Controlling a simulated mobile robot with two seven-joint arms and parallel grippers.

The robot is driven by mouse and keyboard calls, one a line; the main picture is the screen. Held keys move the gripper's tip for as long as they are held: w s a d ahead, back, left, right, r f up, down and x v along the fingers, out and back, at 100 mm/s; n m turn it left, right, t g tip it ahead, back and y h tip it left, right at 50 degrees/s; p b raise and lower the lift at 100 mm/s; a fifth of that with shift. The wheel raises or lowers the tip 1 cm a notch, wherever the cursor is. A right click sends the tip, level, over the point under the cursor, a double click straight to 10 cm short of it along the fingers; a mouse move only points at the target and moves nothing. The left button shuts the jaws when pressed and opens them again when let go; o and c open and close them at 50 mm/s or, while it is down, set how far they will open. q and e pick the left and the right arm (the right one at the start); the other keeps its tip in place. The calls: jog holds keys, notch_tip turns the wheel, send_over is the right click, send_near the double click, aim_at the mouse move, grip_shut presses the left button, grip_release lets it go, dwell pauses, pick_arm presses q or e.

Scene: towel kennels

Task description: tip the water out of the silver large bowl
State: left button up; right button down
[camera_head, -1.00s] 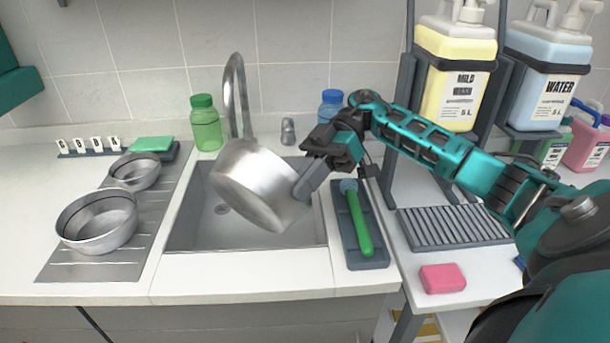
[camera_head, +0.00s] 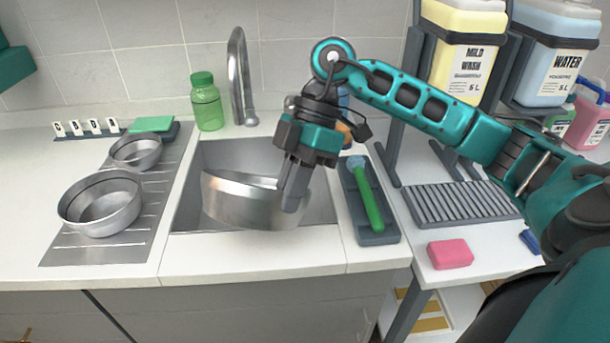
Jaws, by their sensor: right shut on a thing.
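The silver large bowl (camera_head: 240,204) is held over the sink basin (camera_head: 186,215), its side facing me and its rim slightly tilted. Its inside is mostly hidden, so I cannot tell if water is in it. My right gripper (camera_head: 292,192) points down and is shut on the bowl's right side. A second silver bowl (camera_head: 101,222) stands upright on the drainboard at left, with a smaller silver bowl (camera_head: 137,163) behind it.
A curved faucet (camera_head: 236,75) and a green bottle (camera_head: 207,104) stand behind the sink. A tray (camera_head: 378,239) with a green-handled brush (camera_head: 369,198) lies right of it, then a pink sponge (camera_head: 450,254) and a rack with large jugs (camera_head: 463,55).

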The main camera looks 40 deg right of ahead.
jog(key=h+p, duration=0.1)
jog(key=a+h+p, duration=0.1)
jog(key=h, duration=0.1)
jog(key=shift+s+a+t+p, duration=0.15)
jog(key=shift+s+t+p, duration=0.05)
jog(key=shift+t+p, duration=0.2)
jog(key=shift+a+f+h, duration=0.2)
jog(key=shift+f+h, duration=0.05)
jog(key=shift+h, duration=0.25)
jog(key=shift+a+f+t+h, duration=0.3)
jog(key=shift+f+h, duration=0.1)
jog(key=shift+h, duration=0.6)
pick_arm(q)
notch_tip(320, 180, up, 4)
jog(key=shift+r, duration=0.1)
jog(key=shift+w, duration=0.2)
